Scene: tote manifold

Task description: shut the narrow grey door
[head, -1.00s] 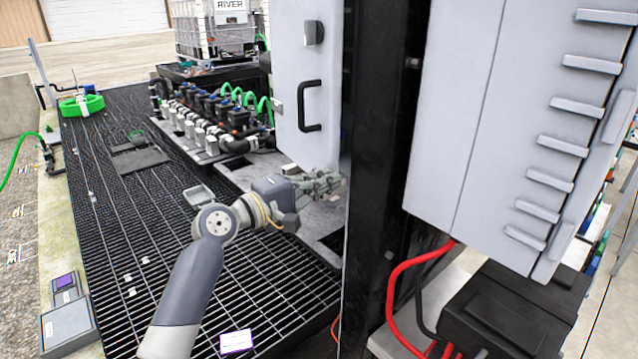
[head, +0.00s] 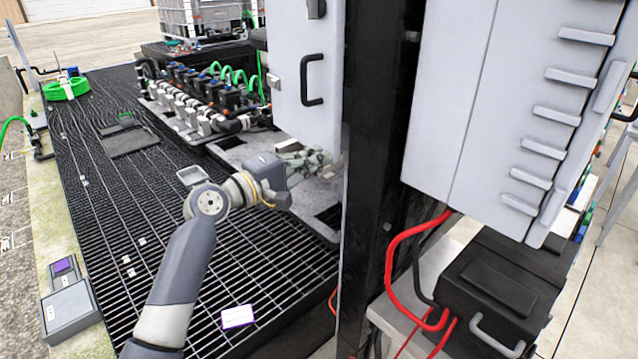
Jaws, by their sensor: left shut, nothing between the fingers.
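The narrow grey door (head: 289,75) stands left of the black post, with a black bar handle on its face and a latch near its top. Its right edge meets the post in the picture; I cannot tell whether a gap is left. My left gripper (head: 322,165) is shut and empty just under the door's lower edge, close to the post. I cannot tell whether it touches the door. My right gripper is not in view.
The black post (head: 375,200) stands right of my left gripper. A grey cabinet (head: 480,100) hangs to its right, above red cables (head: 393,265) and a black case (head: 510,285).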

